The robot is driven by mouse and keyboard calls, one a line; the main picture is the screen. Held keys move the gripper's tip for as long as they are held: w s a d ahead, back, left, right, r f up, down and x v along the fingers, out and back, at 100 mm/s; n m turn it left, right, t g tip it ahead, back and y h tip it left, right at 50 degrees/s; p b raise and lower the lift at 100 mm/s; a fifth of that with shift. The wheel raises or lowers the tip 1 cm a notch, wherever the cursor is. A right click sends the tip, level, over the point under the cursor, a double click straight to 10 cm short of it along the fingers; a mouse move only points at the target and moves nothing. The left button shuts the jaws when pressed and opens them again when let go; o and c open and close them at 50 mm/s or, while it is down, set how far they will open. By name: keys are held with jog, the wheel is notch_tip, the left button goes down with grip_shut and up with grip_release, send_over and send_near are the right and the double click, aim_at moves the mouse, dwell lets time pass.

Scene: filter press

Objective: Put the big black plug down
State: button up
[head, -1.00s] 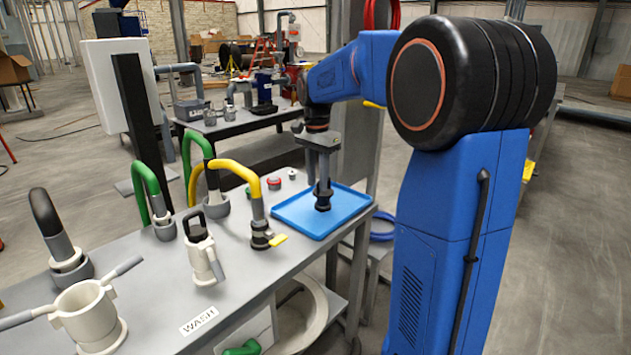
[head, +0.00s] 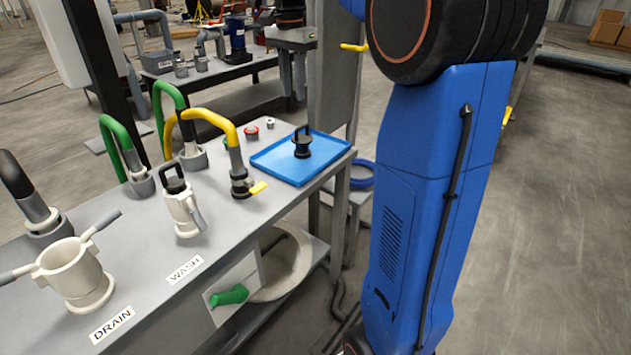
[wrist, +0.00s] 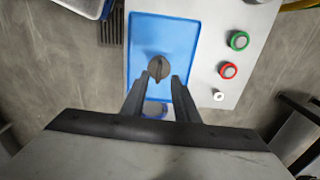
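The big black plug (head: 302,146) stands upright on the blue tray (head: 268,160), with its black handle on top. In the wrist view it is a dark round shape (wrist: 158,68) on the blue tray (wrist: 140,35), seen from above.
A yellow-handled hose fitting (head: 239,182) stands left of the tray. A white fitting with a black handle (head: 184,212) stands near the WASH label. Green hoses (head: 125,143) stand behind.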

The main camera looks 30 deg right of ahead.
jog(key=s+a+f+n+t, duration=0.1)
jog(key=s+a+f+n, duration=0.15)
jog(key=s, duration=0.55)
jog(key=s+a+f+n+t, duration=0.15)
jog(key=s+a+n, duration=0.25)
jog(key=s, duration=0.4)
jog(key=s+a+f+n+t, duration=0.2)
jog(key=s+a+f+n, duration=0.2)
jog(key=s+f, duration=1)
jog(key=s+n, duration=0.1)
jog(key=n, duration=0.2)
jog(key=shift+s+f+n, duration=0.35)
jog(key=shift+f, duration=0.05)
jog(key=shift+a, duration=0.1)
jog(key=shift+a, duration=0.15)
